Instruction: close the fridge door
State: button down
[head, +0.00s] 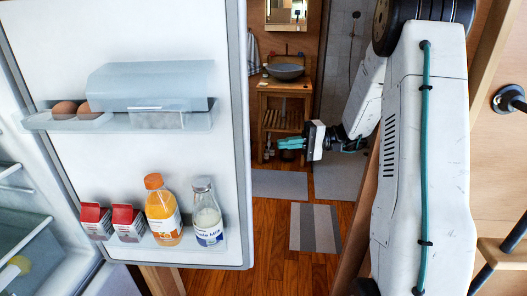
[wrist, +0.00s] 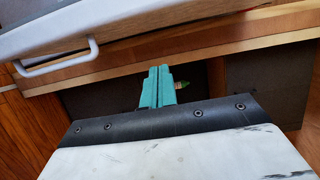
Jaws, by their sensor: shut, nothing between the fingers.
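The fridge door (head: 150,165) stands wide open at the left of the head view, its white inner side facing me. Its free edge is near the middle of the picture. My gripper (head: 280,144) is right of that edge, with its teal fingers pointing left and a visible gap to the edge in the picture. In the wrist view my gripper (wrist: 160,72) is shut and empty. A white handle (wrist: 58,62) on a pale panel shows at the upper left there; I cannot tell whether it belongs to the fridge door. The door's outer face is hidden in the head view.
The door racks hold eggs (head: 65,108), red cartons (head: 112,222), an orange juice bottle (head: 163,210) and a milk bottle (head: 207,212). Behind are a washbasin (head: 284,71) on a wooden stand and mats (head: 315,228) on the floor. A wooden wall is at the right.

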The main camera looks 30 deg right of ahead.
jog(key=a, duration=1.1)
jog(key=shift+s+a, duration=0.2)
jog(key=shift+s, duration=0.25)
